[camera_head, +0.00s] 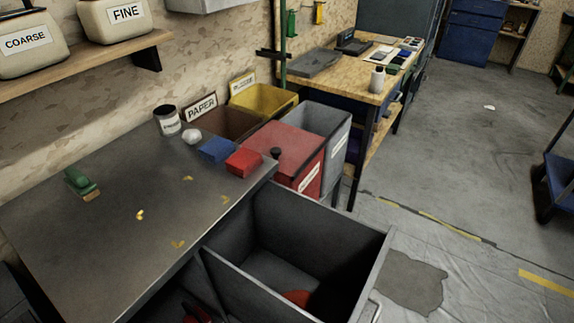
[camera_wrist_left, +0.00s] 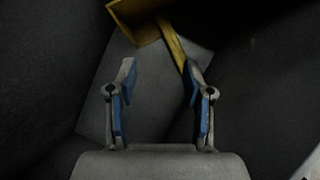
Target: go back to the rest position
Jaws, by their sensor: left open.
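My left gripper (camera_wrist_left: 160,72) shows in the left wrist view, its two blue-padded fingers spread apart with nothing between the pads. A yellow object (camera_wrist_left: 137,22) with a long narrow part lies beyond the fingertips, at the top of that view. The narrow part ends near the right fingertip; I cannot tell whether they touch. Dark grey surfaces surround it. Neither gripper shows in the head view.
A dark open drawer (camera_head: 334,225) with something red inside juts out below the grey bench (camera_head: 120,235). A green brush (camera_head: 80,182), a blue block (camera_head: 217,150) and a red block (camera_head: 243,162) are on the bench. Bins stand beyond; floor at right is largely clear.

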